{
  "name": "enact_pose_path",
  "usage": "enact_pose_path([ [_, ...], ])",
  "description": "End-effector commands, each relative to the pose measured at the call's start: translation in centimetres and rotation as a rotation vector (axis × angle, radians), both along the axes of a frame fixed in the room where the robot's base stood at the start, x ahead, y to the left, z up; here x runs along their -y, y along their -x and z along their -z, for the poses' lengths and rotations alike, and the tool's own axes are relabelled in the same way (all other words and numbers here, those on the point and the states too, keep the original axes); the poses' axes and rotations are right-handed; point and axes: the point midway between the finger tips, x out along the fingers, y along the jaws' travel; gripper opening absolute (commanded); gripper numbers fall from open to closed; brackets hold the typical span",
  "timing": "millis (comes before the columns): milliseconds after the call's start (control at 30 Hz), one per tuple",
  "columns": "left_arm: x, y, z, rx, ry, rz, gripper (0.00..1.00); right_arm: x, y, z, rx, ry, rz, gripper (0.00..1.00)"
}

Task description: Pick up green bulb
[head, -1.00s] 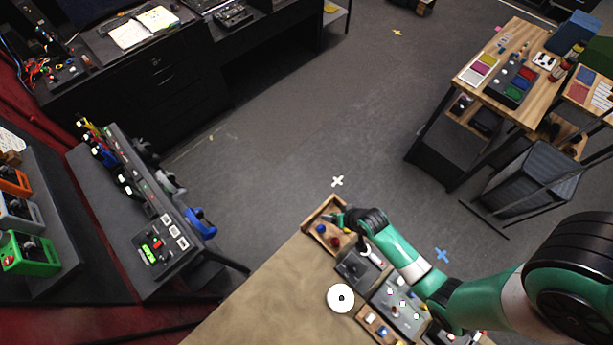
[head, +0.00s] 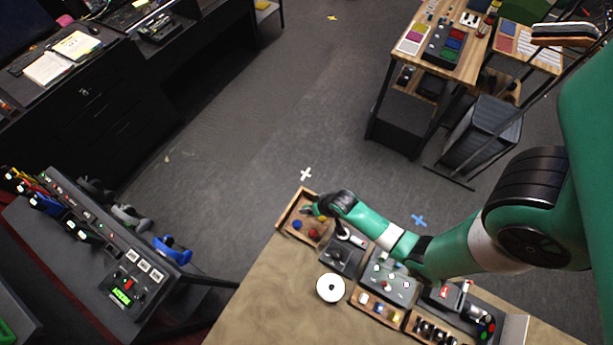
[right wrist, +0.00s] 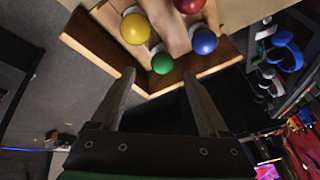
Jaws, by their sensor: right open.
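The green bulb (right wrist: 162,63) lies in a wooden tray (right wrist: 214,67) in the right wrist view, between and beyond my fingertips. My right gripper (right wrist: 158,80) is open and empty, with its two fingers apart and pointing toward the tray. In the head view the right hand (head: 318,208) is over the far end of the tray (head: 287,220); its fingers are too small to make out clearly. My left gripper is not in view.
Beside the green bulb are a yellow bulb (right wrist: 135,28), a blue bulb (right wrist: 204,42) and a red bulb (right wrist: 189,5). In the head view a white disc (head: 330,288) and a grey panel with buttons (head: 388,281) are on the table (head: 262,300). Grey floor lies beyond the tray.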

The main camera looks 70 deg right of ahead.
Motion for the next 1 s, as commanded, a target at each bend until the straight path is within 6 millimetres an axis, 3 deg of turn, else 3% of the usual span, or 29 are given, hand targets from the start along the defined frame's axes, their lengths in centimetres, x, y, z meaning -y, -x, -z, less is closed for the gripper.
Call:
enact_pose_path([
  [33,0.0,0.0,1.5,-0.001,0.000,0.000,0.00,0.0,-0.5,1.5,0.001,0.001,-0.001,0.78],
  [133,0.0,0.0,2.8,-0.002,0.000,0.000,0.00,0.2,-1.4,3.1,0.000,-0.001,-0.001,0.78],
  [500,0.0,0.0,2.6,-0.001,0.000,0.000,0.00,0.5,-2.0,4.0,0.000,0.000,0.000,0.78],
  [933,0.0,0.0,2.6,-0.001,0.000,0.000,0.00,0.5,-1.9,4.0,0.000,0.000,0.000,0.01],
  [1000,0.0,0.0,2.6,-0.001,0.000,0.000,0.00,0.5,-2.0,4.0,0.000,0.000,0.000,0.00],
])
